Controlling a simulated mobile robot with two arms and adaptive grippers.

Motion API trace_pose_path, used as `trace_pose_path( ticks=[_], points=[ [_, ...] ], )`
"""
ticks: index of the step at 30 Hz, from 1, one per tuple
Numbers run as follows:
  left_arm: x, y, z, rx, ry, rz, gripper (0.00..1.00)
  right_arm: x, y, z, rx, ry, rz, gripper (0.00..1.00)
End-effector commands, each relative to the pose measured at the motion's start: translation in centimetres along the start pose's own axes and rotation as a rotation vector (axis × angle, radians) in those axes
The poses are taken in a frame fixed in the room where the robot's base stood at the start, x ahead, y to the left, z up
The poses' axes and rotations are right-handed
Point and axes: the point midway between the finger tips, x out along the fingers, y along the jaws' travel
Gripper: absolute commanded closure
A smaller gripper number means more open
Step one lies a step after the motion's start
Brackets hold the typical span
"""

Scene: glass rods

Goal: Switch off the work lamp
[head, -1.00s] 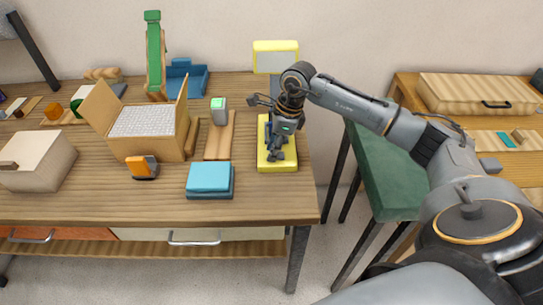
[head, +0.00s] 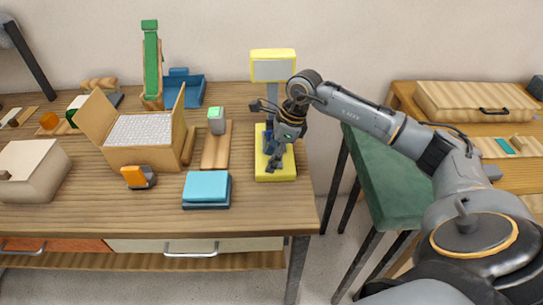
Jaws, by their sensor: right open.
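The work lamp has a yellow-framed rectangular head (head: 273,67) with a pale grey face, standing at the back right of the wooden table. A grey post drops from the head toward a yellow base (head: 284,173) on the table. I cannot tell from the face whether it is lit. My right gripper (head: 273,163) is open and points down over the yellow base, at or just above it. It hides the middle of the base, and I cannot tell whether it touches. No switch can be made out. My left gripper is out of view.
A light block (head: 217,121) on a wooden board and a blue box (head: 207,187) lie left of the lamp. Further left are an open carton (head: 145,156) and an orange-black item (head: 138,177). A green-topped stand (head: 395,190) lies right of the table.

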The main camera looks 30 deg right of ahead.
Motion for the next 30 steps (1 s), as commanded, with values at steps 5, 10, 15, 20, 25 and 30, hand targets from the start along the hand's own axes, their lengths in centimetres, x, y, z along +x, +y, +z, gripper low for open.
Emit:
trace_pose_path(
  ticks=[5, 10, 15, 20, 25, 30],
  points=[
    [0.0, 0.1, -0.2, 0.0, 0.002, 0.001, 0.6, -2.6, -0.1, 0.0, 0.0, -0.001, -0.006, 0.49],
    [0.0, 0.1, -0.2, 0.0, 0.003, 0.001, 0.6, -6.3, -0.1, 0.0, -0.001, -0.002, -0.007, 0.49],
    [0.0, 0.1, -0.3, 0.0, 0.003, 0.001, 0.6, -9.5, -0.1, 0.0, 0.0, -0.002, -0.004, 0.49],
    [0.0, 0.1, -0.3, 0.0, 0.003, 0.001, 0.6, -11.3, -0.1, 0.0, 0.0, -0.001, -0.002, 0.49],
    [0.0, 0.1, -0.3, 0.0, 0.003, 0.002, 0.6, -11.8, 0.0, 0.0, 0.0, 0.0, -0.001, 0.49],
    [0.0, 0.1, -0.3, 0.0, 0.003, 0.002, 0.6, -11.8, 0.0, 0.0, 0.0, 0.0, -0.001, 0.49]
  ],
)
